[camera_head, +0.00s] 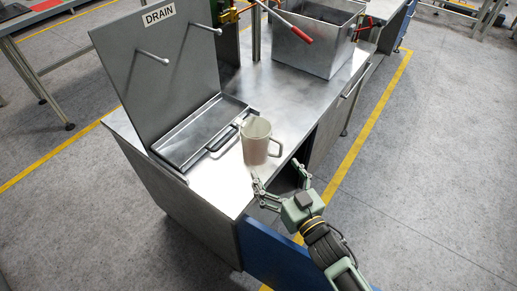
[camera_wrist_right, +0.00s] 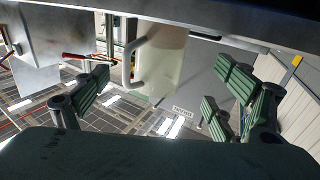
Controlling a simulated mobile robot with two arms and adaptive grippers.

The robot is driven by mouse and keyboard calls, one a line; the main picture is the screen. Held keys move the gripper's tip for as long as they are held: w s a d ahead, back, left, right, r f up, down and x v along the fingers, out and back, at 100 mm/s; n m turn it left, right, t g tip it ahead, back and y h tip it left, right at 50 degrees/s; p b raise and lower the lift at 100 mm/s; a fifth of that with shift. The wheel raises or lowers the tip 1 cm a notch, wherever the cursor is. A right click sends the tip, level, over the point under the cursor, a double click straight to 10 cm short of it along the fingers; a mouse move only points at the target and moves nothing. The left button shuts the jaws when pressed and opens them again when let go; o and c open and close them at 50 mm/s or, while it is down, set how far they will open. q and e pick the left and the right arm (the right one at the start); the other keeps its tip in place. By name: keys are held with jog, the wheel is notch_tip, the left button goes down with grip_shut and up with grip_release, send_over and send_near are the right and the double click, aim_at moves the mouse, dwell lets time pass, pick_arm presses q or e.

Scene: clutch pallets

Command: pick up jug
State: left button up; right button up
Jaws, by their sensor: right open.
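The jug (camera_head: 256,143) is a pale beige cup with a handle on its right side. It stands upright on the metal bench near the front edge, beside the drain tray. My right gripper (camera_head: 277,174) is open and empty just in front of the jug, near the bench edge, apart from it. In the right wrist view, which looks upside down, the jug (camera_wrist_right: 163,62) shows between the spread green fingers of the right gripper (camera_wrist_right: 165,88), with its handle to the left. My left gripper is not in view.
An upright panel marked DRAIN (camera_head: 160,75) with two pegs rises behind the tray. A metal bin (camera_head: 312,52) with a red-handled lever (camera_head: 290,25) stands farther back. The bench between bin and jug is clear.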

send_near(251, 123)
jog(key=w+a+f, duration=0.2)
jog(key=w+f, duration=0.1)
jog(key=w+a+f, duration=0.1)
jog(key=shift+w+f, duration=0.3)
jog(key=shift+w, duration=0.05)
jog(key=shift+d, duration=0.1)
jog(key=shift+c, duration=0.5)
jog(key=shift+r, duration=0.1)
jog(key=c, duration=1.4)
jog(key=shift+r, duration=0.1)
jog(key=shift+c, duration=0.2)
jog(key=shift+r, duration=0.1)
jog(key=shift+r+p, duration=0.45)
jog(key=shift+r, duration=1.25)
jog(key=shift+d+r, duration=0.2)
jog(key=shift+r, duration=0.1)
jog(key=d+r, duration=0.6)
jog(key=d, duration=0.5)
jog(key=shift+w+r, duration=0.3)
jog(key=shift+w, duration=0.05)
